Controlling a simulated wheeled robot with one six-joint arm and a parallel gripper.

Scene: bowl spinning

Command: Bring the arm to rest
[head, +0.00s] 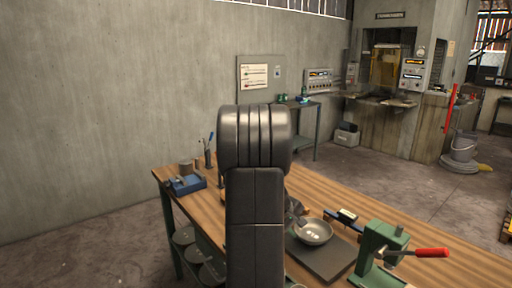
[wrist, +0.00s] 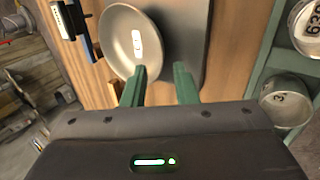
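My gripper (wrist: 160,88) shows in the wrist view with its two green fingers apart and nothing between them. The fingertips point toward a round, pale grey bowl (wrist: 118,40), and the left fingertip overlaps its rim in the picture. I cannot tell whether they touch. In the head view the bowl (head: 321,236) sits on a dark grey plate (head: 313,258) on the wooden workbench (head: 400,216), with small white marks inside it. My dark arm fills the middle of the head view and hides part of the bench.
A green device with a red handle (head: 432,252) stands right of the bowl. A small dark-and-light device (head: 347,216) lies behind it. A blue tray (head: 186,184) is at the bench's far left. Round containers (wrist: 284,103) sit on a shelf below. The right bench surface has free room.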

